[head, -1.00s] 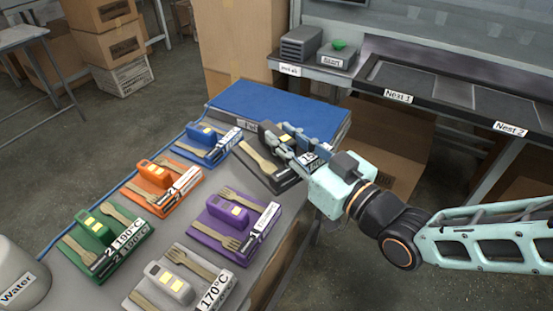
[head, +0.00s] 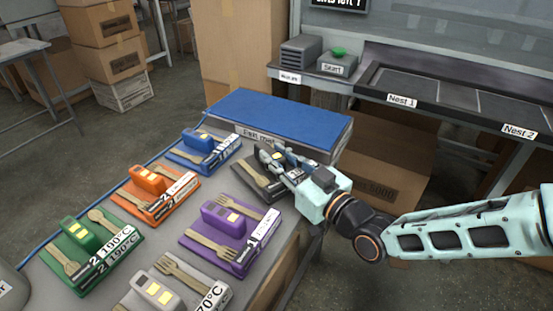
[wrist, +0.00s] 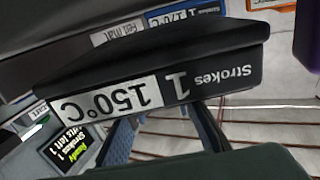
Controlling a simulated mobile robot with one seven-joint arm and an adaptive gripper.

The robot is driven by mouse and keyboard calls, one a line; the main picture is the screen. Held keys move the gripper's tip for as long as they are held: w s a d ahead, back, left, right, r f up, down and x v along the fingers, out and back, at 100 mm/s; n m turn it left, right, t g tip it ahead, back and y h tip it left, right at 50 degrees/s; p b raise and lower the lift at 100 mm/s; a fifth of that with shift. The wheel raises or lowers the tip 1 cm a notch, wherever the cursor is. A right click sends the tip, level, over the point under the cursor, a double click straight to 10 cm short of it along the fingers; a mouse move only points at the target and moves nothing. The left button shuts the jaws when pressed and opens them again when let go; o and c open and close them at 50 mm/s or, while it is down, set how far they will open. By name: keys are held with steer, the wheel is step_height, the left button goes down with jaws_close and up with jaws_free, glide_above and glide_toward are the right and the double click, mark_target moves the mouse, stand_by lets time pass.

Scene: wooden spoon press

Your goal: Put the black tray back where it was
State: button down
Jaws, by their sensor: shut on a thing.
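The black tray (head: 256,184) is at the far right part of the work table, between the purple tray and the blue mat. In the wrist view the black tray (wrist: 175,68) spans the frame, its label reading "Strokes 1 150°C" upside down. My gripper (head: 284,164) is shut on the black tray's right side. Its fingers (wrist: 165,130) show below the tray in the wrist view. The gripper hides much of the tray's top in the head view. Whether the tray touches the table I cannot tell.
Blue (head: 204,152), orange (head: 155,196), green (head: 95,255) and purple (head: 232,234) trays and a grey tray (head: 165,290) crowd the table. A blue mat (head: 280,120) lies behind. A bench (head: 440,95) with Nest 1 and Nest 2 stands at the back right.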

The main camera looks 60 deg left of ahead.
steer(key=shift+r, duration=0.1)
steer(key=shift+f+b, duration=0.55)
steer(key=shift+f, duration=0.15)
steer(key=c, duration=1.7)
jaws_free()
